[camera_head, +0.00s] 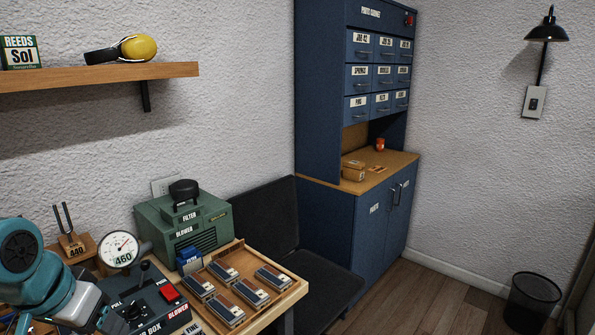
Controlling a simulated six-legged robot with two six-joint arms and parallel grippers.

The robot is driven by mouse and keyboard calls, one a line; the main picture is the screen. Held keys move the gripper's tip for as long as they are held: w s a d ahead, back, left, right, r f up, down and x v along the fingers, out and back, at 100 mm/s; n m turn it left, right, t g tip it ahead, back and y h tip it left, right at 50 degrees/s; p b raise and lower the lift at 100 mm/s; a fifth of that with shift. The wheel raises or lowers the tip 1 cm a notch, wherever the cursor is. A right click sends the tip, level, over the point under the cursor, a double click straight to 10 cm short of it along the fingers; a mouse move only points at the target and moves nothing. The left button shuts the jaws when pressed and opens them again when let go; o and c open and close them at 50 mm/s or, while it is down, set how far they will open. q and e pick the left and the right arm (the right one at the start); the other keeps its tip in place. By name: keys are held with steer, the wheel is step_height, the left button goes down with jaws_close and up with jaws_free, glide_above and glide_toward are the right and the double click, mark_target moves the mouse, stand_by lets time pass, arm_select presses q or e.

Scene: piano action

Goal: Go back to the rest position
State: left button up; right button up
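My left arm comes in at the lower left, with teal joints and a pale section. What may be my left gripper (108,322) is at the bottom edge beside the black control box; its fingers are cut off or hidden, so I cannot tell if it is open. My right gripper is not in view. Nothing is seen held.
On the bench are a black box with a red button (169,293), a round gauge (119,249), a tuning fork (66,222), a green blower (185,233) and a wooden tray (291,293) of several reed blocks. A dark chair (267,216) and blue cabinet (327,165) stand beyond.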

arm_select(q)
steer(key=w+d+f+g+h, duration=0.1)
steer(key=d+f, duration=0.3)
steer(key=f, duration=0.5)
steer(key=w+d+f+h+p, duration=0.1)
steer(key=d+f, duration=0.2)
steer(key=f, duration=0.6)
steer(key=w+d+f+g+h, duration=0.1)
steer(key=d+f, duration=0.3)
steer(key=f, duration=0.5)
steer(key=s+d+f+n+g, duration=0.1)
steer(key=s+d+f, duration=0.3)
steer(key=s+f, duration=0.4)
steer(key=s+d+f+n+g, duration=0.1)
steer(key=s+d+f+n, duration=0.1)
steer(key=s+f, duration=0.7)
steer(key=shift+s+d+f+h+p, duration=0.15)
steer(key=shift+s+d+h+p, duration=0.25)
steer(key=shift+d, duration=0.45)
steer(key=shift+w, duration=0.2)
